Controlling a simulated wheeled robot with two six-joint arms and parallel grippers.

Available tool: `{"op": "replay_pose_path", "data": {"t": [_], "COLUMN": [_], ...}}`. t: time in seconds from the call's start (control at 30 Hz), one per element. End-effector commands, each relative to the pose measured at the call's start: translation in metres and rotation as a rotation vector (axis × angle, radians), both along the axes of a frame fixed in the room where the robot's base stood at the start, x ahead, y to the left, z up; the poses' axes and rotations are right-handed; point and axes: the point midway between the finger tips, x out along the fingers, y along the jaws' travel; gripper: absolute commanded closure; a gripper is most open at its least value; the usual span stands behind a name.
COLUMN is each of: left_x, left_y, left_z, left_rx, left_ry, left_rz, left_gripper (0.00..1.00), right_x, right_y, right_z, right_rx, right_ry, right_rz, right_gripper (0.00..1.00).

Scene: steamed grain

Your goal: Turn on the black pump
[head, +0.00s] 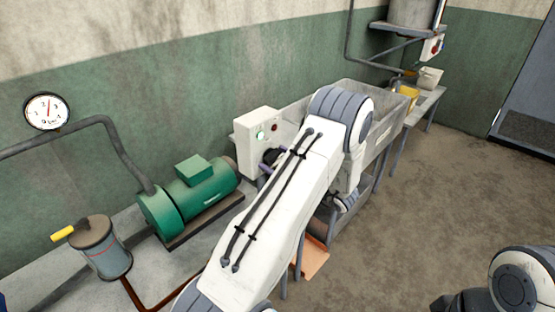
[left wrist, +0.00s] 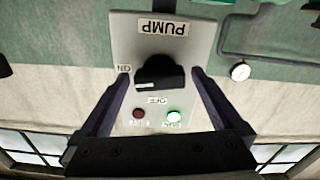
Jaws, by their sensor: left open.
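A pale control box (head: 253,150) is on the wall side of the trough. In the left wrist view the box (left wrist: 190,50) appears upside down, labelled PUMP, ON and OFF. Its black knob (left wrist: 160,72) has a white mark toward the lower left; its exact setting is unclear. One lamp (left wrist: 174,116) glows greenish white, and a red lamp (left wrist: 138,113) looks dark. My left gripper (left wrist: 157,78) is open, its fingers on either side of the knob; contact cannot be told. In the head view my left arm partly hides the box. My right gripper is not in view.
A green motor pump (head: 190,190) sits left of the box, with a grey pipe (head: 118,142) and pressure gauge (head: 46,111). A canister (head: 104,250) with a yellow handle stands nearer. A grey trough (head: 385,143) lies behind my arm.

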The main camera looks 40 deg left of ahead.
Motion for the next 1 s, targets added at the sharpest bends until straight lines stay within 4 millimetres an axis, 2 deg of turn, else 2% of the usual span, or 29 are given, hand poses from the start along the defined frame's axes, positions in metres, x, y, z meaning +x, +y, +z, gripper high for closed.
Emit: {"op": "replay_pose_path", "data": {"t": [0.03, 0.17, 0.2, 0.23, 0.27, 0.6, 0.87, 0.9, 0.93, 0.97, 1.0], "left_x": [0.0001, 0.0001, 0.0001, 0.0001, 0.0001, 0.0002, 0.0003, 0.0003, 0.0003, 0.0003, 0.0003], "left_y": [-0.0002, -0.0004, -0.0005, -0.0006, -0.0006, -0.0010, -0.0012, -0.0012, -0.0012, -0.0012, -0.0011], "left_z": [0.0000, 0.0000, 0.0001, 0.0001, 0.0001, 0.0011, 0.0003, 0.0003, 0.0003, 0.0003, 0.0003], "left_rx": [0.000, 0.000, 0.000, 0.000, 0.000, 0.014, 0.015, 0.015, 0.015, 0.015, 0.015], "left_ry": [0.000, 0.000, 0.000, 0.000, 0.000, 0.175, 0.188, 0.188, 0.188, 0.188, 0.187], "left_rz": [0.000, 0.000, 0.000, 0.000, 0.000, 0.000, -0.001, -0.001, -0.001, -0.001, -0.001], "left_gripper": [0.00, 0.50, 0.65, 0.77, 0.81, 0.81, 0.80, 0.17, 0.06, 0.00, 0.00], "right_x": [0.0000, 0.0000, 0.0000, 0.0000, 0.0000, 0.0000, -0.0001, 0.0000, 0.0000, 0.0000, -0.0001], "right_y": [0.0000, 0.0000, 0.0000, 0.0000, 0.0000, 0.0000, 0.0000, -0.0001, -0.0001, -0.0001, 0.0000], "right_z": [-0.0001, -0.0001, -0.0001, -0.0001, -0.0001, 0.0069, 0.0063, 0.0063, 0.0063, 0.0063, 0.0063], "right_rx": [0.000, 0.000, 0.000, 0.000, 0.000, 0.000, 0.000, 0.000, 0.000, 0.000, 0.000], "right_ry": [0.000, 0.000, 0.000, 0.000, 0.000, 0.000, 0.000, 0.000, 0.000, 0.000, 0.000], "right_rz": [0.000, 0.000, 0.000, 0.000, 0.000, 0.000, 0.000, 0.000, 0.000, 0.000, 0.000], "right_gripper": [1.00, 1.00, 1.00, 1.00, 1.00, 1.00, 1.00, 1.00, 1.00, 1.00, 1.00]}}
